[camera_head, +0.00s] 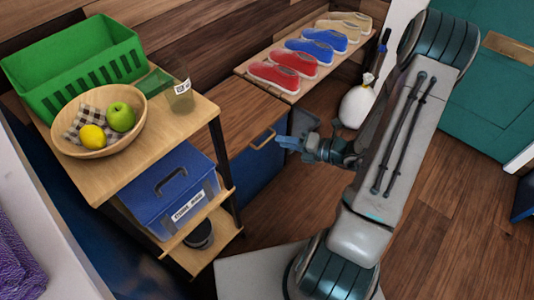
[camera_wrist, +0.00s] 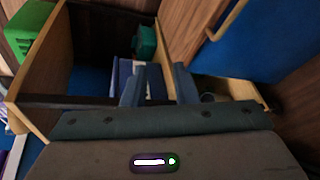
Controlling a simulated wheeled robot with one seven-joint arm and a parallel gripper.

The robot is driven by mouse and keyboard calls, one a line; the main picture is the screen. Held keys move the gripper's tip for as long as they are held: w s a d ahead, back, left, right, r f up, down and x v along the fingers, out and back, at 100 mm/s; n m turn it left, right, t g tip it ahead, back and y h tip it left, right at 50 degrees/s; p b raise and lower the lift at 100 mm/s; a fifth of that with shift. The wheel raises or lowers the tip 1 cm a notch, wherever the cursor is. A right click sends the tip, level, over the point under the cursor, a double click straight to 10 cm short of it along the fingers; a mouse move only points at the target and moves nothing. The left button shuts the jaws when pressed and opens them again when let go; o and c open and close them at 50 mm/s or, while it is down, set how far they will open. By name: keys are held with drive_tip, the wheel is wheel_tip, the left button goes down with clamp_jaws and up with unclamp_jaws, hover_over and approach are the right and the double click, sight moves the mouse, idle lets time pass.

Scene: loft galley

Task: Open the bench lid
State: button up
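The bench has a flat brown wooden lid (camera_head: 228,112) and a blue front (camera_head: 262,165), between the shelf unit and the shoes. The lid looks closed. A tan handle (camera_head: 263,139) is at the lid's front edge.
A shelf unit (camera_head: 103,187) stands left, bearing a green crate (camera_head: 80,68), a fruit bowl (camera_head: 70,145), a jar (camera_head: 179,97) and a blue box (camera_head: 170,190). Several shoes stand on a board (camera_head: 278,90) beyond the lid. A white bag (camera_head: 356,106) is behind my arm.

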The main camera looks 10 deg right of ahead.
sight(267, 140)
drive_tip(key=w+d+f+m+t+h+b, duration=0.1)
drive_tip(key=d+f+m+t+b, duration=0.1)
drive_tip(key=f+m, duration=0.25)
drive_tip(key=d+f+m+t+h+b, duration=0.1)
drive_tip(key=d+f+m+h, duration=0.15)
drive_tip(key=f, duration=0.25)
drive_tip(key=shift+y, duration=0.35)
drive_tip(key=shift+b+x, duration=2.3)
drive_tip(key=shift+x, duration=4.65)
drive_tip(key=shift+d+f, duration=0.1)
clamp_jaws()
